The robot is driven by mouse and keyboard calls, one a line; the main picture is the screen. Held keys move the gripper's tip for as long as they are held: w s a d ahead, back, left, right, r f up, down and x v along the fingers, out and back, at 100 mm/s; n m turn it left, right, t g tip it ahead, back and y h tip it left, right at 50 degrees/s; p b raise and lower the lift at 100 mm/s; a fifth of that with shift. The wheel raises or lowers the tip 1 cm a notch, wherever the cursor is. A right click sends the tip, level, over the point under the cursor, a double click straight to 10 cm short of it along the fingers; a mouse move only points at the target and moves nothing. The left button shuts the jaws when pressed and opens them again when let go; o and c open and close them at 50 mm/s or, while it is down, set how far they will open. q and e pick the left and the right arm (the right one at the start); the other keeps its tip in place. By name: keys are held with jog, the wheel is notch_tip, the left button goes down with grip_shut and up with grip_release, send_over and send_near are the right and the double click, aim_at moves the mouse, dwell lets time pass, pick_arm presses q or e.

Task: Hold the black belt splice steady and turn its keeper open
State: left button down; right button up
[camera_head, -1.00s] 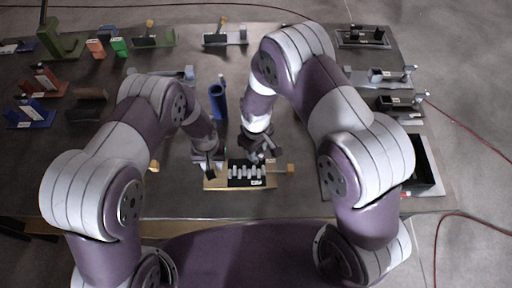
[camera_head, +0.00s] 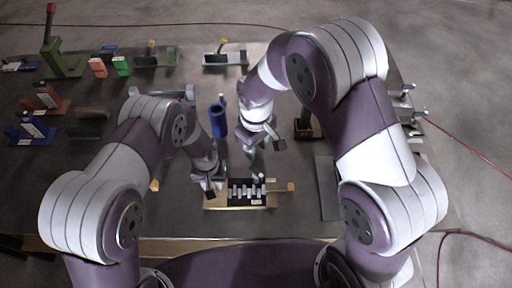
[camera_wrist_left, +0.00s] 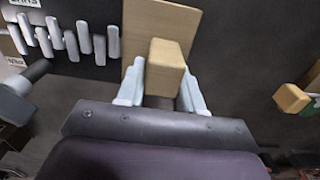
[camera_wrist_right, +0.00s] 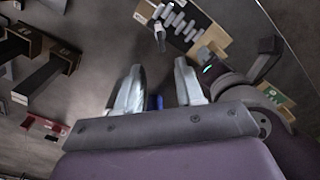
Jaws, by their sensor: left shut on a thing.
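The black belt splice (camera_head: 270,188), with a row of grey pins, lies on a tan base (camera_head: 224,203) at the table's front. It also shows in the left wrist view (camera_wrist_left: 88,66) and the right wrist view (camera_wrist_right: 180,20). My left gripper (camera_head: 209,186) is shut on a tan block (camera_wrist_left: 167,66) at the base's left end. A grey upright peg (camera_wrist_right: 160,38) stands at the splice; I cannot tell if it is the keeper. My right gripper (camera_wrist_right: 158,88) is open and empty, above and behind the splice, apart from it.
A blue cylinder (camera_head: 218,122) stands behind my left gripper. A tan knob (camera_head: 291,187) sticks out right of the splice. Several fixtures, including a green one (camera_head: 64,62), line the back and left.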

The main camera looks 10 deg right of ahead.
aim_at(256, 171)
jog(key=o, duration=0.4)
jog(key=shift+d, duration=0.15)
jog(key=o, duration=0.5)
jog(key=shift+w+d+f+m, duration=0.2)
jog(key=shift+d+f+m, duration=0.05)
jog(key=shift+d, duration=0.3)
jog(key=shift+w+d+f+m, duration=0.15)
jog(key=shift+d+f+m, duration=0.1)
jog(key=shift+d, duration=0.25)
jog(key=shift+c, duration=0.2)
jog(key=w+d+f+m+g+y, duration=0.1)
jog(key=w+d+m+g+y, duration=0.2)
jog(key=m, duration=0.9)
jog(key=s+a+f+m, duration=0.1)
jog(key=f, duration=0.2)
jog(key=s+a+f+m, duration=0.1)
jog(key=a+f+m, duration=0.1)
jog(key=f, duration=0.1)
jog(key=s+a+f+m, duration=0.1)
jog(key=a+f+m, duration=0.1)
jog(key=f, duration=0.2)
jog(key=shift+s+f+y, duration=0.1)
jog(key=shift+s+y, duration=0.1)
jog(key=shift+y, duration=0.1)
jog(key=c, duration=1.1)
